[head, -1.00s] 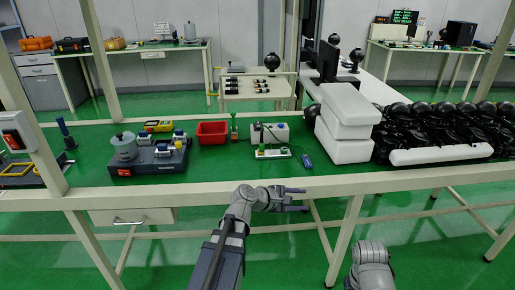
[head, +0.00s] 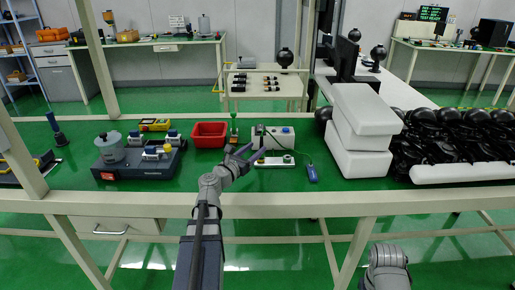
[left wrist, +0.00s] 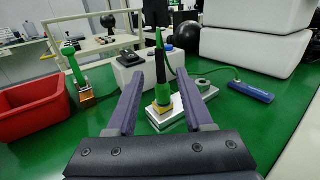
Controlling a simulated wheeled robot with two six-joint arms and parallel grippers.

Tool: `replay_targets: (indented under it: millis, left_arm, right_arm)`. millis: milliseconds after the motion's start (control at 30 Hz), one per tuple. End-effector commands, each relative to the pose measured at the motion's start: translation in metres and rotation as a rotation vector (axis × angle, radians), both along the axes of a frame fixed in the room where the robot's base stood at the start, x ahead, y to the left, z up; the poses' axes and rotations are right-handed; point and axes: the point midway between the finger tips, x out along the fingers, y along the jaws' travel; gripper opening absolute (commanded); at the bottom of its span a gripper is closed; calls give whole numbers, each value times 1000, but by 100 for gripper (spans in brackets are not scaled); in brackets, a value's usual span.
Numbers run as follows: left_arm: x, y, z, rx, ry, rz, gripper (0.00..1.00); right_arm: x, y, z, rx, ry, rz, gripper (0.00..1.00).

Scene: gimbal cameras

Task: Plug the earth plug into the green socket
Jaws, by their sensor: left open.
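My left gripper (head: 255,153) is open at the front of the bench. Only a grey link of my right arm shows, at bottom right.
A red bin (head: 208,134) and a green-handled tool (left wrist: 74,68) stand to the left. A white box (head: 274,136) is behind the strip. A blue device (head: 312,173) on a cable lies to the right, near stacked white blocks (head: 360,138).

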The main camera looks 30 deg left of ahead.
Motion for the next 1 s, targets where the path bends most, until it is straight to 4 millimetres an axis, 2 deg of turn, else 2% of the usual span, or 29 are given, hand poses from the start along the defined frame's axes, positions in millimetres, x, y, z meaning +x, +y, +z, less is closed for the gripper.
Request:
replay_targets:
  millis: [267,600,700,1000]
  left_arm:
    - [18,0,0,2,1,-3,52]
    - [67,-2,0,3,1,-3,52]
    - [76,-3,0,3,1,-4,52]
    - [78,-4,0,3,1,-2,52]
  right_arm:
    - [0,0,0,0,0,0,50]
    - [0,0,0,0,0,0,50]
    - [0,0,0,0,0,0,50]
    - [0,0,0,0,0,0,50]
